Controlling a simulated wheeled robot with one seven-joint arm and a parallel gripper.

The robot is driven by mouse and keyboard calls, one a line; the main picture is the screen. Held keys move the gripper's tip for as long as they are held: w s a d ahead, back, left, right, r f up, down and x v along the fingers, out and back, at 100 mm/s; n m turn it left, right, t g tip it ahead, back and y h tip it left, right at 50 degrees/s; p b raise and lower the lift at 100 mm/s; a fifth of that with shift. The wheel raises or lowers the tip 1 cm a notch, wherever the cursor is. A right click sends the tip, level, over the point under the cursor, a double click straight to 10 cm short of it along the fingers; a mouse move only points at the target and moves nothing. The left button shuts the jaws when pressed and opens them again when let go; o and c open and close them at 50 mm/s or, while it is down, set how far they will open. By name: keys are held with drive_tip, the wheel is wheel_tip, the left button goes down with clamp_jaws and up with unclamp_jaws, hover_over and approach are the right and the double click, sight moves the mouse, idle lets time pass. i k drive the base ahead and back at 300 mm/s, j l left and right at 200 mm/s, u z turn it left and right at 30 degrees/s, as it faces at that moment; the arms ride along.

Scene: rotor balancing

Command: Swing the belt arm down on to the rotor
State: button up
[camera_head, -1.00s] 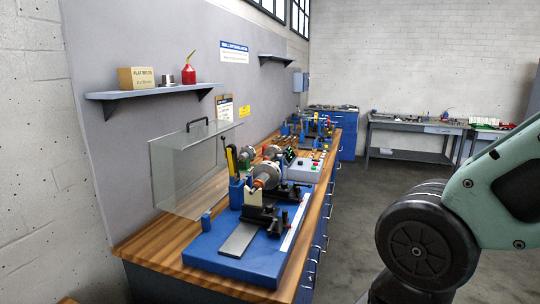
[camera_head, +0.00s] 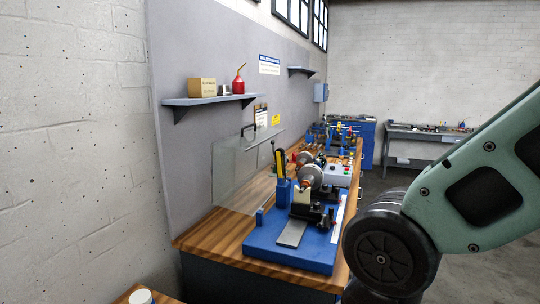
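The rotor (camera_head: 311,175) is a grey metal part with an orange-brown section, seated on the blue balancing machine (camera_head: 262,252) on the wooden bench. A thin dark upright rod (camera_head: 273,147) with a small knob rises behind it; I cannot tell whether it is the belt arm. A clear guard (camera_head: 235,175) with a black handle stands at the left of the machine. The belt itself is too small to make out. My gripper is out of view; only upper links of my arm show at the right, well apart from the machine.
The wooden bench top (camera_head: 215,236) is bare at its near left corner. A grey control box (camera_head: 337,174) sits behind. A white round object (camera_head: 140,296) is at the bottom left. Grey floor lies right of the bench.

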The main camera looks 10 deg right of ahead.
sight(280, 161)
drive_tip(key=i+l+u, duration=0.1)
drive_tip(key=u, duration=0.4)
drive_tip(key=i+l+u, duration=0.1)
drive_tip(key=u, duration=0.35)
drive_tip(key=i+l+u, duration=0.2)
drive_tip(key=l+u, duration=0.25)
drive_tip(key=l, duration=0.65)
drive_tip(key=l+u, duration=0.45)
drive_tip(key=l, duration=0.65)
